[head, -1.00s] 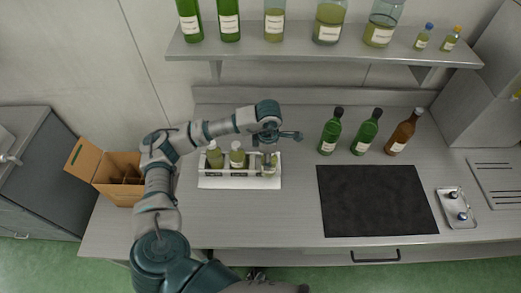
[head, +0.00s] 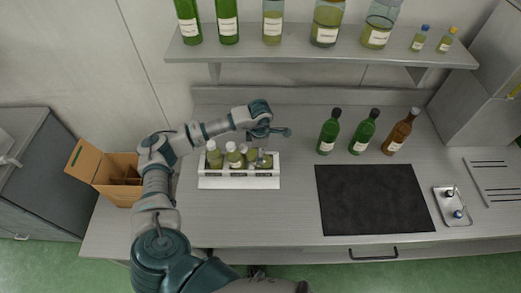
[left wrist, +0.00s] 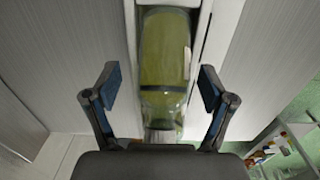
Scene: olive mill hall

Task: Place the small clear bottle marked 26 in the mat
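My left gripper (head: 264,154) reaches down at the right end of a white rack (head: 240,182) on the bench. In the left wrist view, a clear bottle (left wrist: 166,60) with yellow-green content stands between the two spread fingers, with gaps on both sides. Its cap end is nearest the gripper. Other clear bottles, one at the rack's left end (head: 214,156) and one beside it (head: 234,158), stand in the rack. No number is readable on any label. The black mat (head: 375,200) lies flat and empty to the right. My right gripper is not in view.
Two green bottles (head: 328,133) and a brown bottle (head: 400,133) stand behind the mat. A small metal tray (head: 452,198) with small vials is to its right. A cardboard box (head: 105,172) is at the left. A shelf (head: 320,50) with bottles hangs above. Bench between rack and mat is clear.

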